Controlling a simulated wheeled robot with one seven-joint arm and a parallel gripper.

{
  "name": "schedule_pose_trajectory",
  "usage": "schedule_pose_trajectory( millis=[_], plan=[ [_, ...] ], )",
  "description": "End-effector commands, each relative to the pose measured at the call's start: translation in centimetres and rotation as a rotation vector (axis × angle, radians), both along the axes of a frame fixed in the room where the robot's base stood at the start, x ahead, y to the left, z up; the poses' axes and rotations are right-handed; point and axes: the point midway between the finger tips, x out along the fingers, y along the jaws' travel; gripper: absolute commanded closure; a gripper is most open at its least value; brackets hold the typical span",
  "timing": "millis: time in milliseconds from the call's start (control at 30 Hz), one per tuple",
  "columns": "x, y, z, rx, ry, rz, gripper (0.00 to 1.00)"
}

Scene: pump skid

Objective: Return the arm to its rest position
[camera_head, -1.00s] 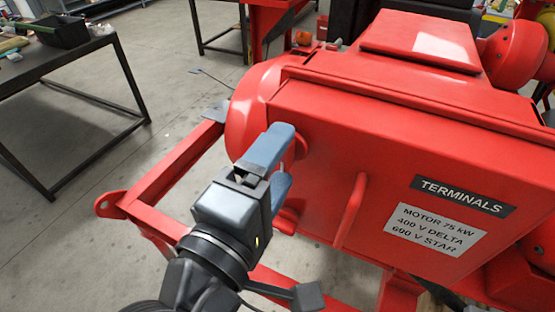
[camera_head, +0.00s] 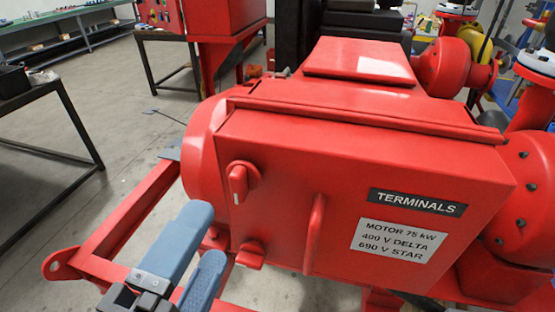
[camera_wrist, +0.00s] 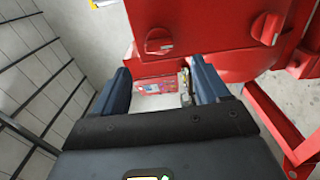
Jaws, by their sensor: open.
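My gripper (camera_head: 200,255) is in the lower left of the head view, with its two blue-grey fingers apart and nothing between them. It is in front of the red terminal box (camera_head: 270,180) and apart from it. The box carries a black TERMINALS label (camera_head: 418,203), a motor plate (camera_head: 398,242), a handle (camera_head: 314,233) and a red rotary knob (camera_head: 240,183). In the wrist view my gripper (camera_wrist: 158,75) has its fingers spread at either side, and red knobs (camera_wrist: 268,28) show beyond them.
The red skid frame (camera_head: 125,225) runs at the left, with a lug at its end. A dark table (camera_head: 50,95) stands at the left edge. Grey floor (camera_head: 130,115) is clear between them. A long bench (camera_head: 65,40) stands at the back left.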

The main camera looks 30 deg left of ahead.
Motion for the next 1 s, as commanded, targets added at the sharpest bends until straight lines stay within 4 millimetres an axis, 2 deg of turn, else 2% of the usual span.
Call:
schedule_pose_trajectory(
  millis=[200,267,367,533,700,833,1000],
  plan=[
    [0.2,-0.2,-0.5,0.006,0.016,0.003,0.26],
    [0.4,-0.6,-1.4,0.021,0.042,0.009,0.26],
    [1.1,-2.0,-3.9,0.067,0.118,0.024,0.26],
    [1.7,-5.7,-9.4,0.225,0.291,0.04,0.26],
    [1.0,-10.3,-13.8,0.431,0.435,0.02,0.26],
    [-0.3,-14.3,-16.2,0.608,0.516,-0.022,0.26],
    [-2.9,-20.0,-18.1,0.851,0.574,-0.101,0.26]
  ],
)
